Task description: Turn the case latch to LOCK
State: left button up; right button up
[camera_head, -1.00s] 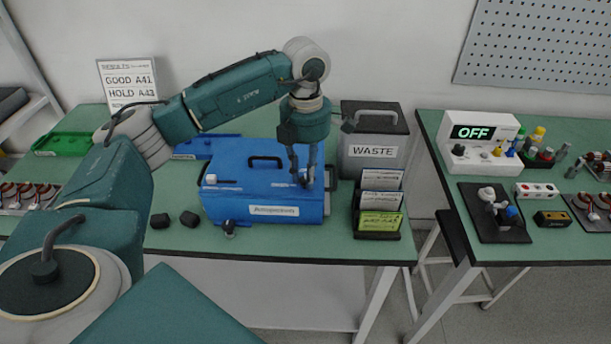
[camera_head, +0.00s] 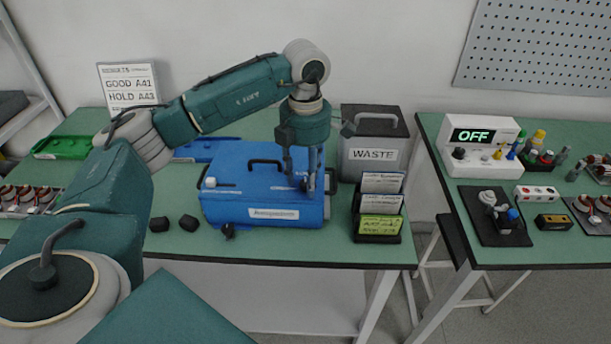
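The blue case (camera_head: 264,195) sits on the left green table, with a black handle on its lid and a white label on its front. My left gripper (camera_head: 309,184) points down over the right end of the case lid, its fingers around or close to a small dark and light part there. That part is mostly hidden by the fingers, so I cannot tell the latch's position or whether the fingers touch it. A small white piece (camera_head: 211,182) is on the lid's left end. A dark clasp (camera_head: 228,231) is at the case's front left. My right gripper does not show.
A grey WASTE bin (camera_head: 374,155) and a card rack (camera_head: 377,226) stand close to the right of the case. A tester reading OFF (camera_head: 480,143) is on the right table.

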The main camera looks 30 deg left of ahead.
aim_at(306, 182)
pick_arm(q)
jog(key=shift+r, duration=0.1)
notch_tip(306, 182, up, 12)
dwell(0.5)
dwell(0.5)
